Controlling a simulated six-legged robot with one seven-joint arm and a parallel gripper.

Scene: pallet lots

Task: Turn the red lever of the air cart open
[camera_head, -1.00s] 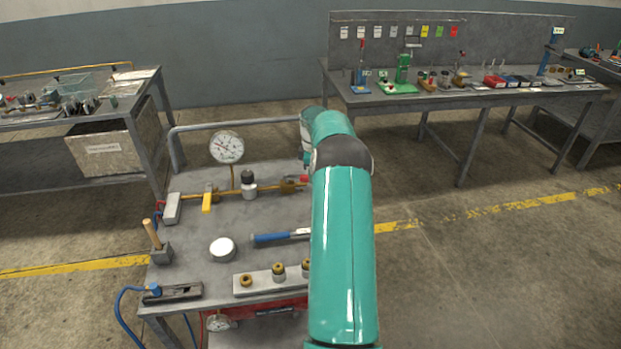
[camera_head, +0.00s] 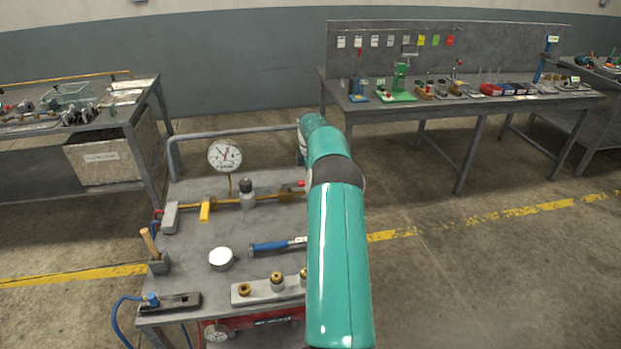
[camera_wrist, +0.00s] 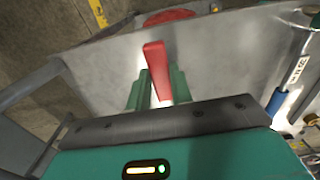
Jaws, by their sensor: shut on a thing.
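The air cart (camera_head: 205,262) stands in front of me in the head view, with a brass pipe (camera_head: 225,201) along its top. A small part of the red lever (camera_head: 301,184) shows at the right end of the pipe, beside my arm. In the wrist view the red lever (camera_wrist: 156,65) stands between the two green fingers of my gripper (camera_wrist: 157,85), which is shut on it. My arm hides the gripper in the head view. The lever's pivot and valve body are not clear in the wrist view.
A pressure gauge (camera_head: 224,155) rises behind the pipe. A yellow lever (camera_head: 205,211), a white-topped round part (camera_head: 221,258) and a blue-handled tool (camera_head: 270,246) are on the cart. A rail (camera_head: 235,131) runs along its back. Workbenches stand behind; floor at right is clear.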

